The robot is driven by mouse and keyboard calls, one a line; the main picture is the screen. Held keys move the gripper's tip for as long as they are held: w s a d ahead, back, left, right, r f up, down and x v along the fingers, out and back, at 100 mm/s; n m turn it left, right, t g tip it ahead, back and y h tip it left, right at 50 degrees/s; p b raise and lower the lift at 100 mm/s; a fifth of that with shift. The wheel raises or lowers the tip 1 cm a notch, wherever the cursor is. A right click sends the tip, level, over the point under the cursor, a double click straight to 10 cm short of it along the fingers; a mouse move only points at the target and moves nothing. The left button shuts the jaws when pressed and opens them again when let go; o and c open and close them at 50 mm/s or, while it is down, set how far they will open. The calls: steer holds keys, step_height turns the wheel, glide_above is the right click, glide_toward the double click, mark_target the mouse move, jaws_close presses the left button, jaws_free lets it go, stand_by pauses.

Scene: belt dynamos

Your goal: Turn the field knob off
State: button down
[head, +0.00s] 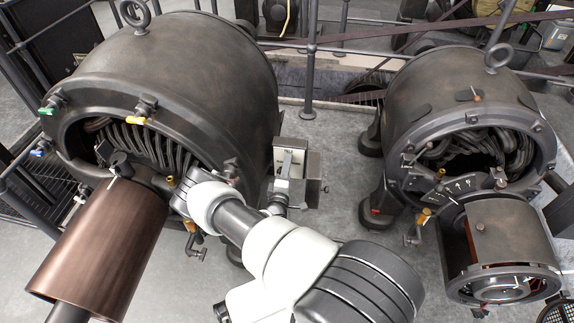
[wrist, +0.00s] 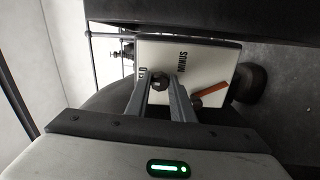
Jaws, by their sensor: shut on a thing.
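In the wrist view a pale plate (wrist: 215,58) carries the word MINUS and another word partly covered by my left finger, ending in "LD". My gripper (wrist: 160,86) has its two fingers shut on a small dark round knob (wrist: 159,79) at this plate. An orange-brown lever (wrist: 212,88) lies slanted on the plate, right of the fingers. In the head view a grey box with a pale panel (head: 290,162) stands between the two dynamos, just beyond my arm. My fingers cannot be made out there, and the knob's setting cannot be read.
The large dynamo (head: 205,75) with a copper-brown cylinder (head: 100,245) is at left. A smaller dynamo (head: 440,95) is at right. Railings (head: 311,60) stand behind. Grey floor (head: 350,215) is clear between the dynamos, right of the box.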

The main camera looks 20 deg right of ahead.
steer(key=shift+n, duration=0.5)
steer(key=c, duration=1.5)
jaws_free()
steer(key=shift+d, duration=0.1)
steer(key=shift+c, duration=0.2)
steer(key=p+v, duration=0.2)
steer(key=v, duration=1.5)
steer(key=shift+s+p, duration=0.2)
steer(key=shift+p, duration=0.2)
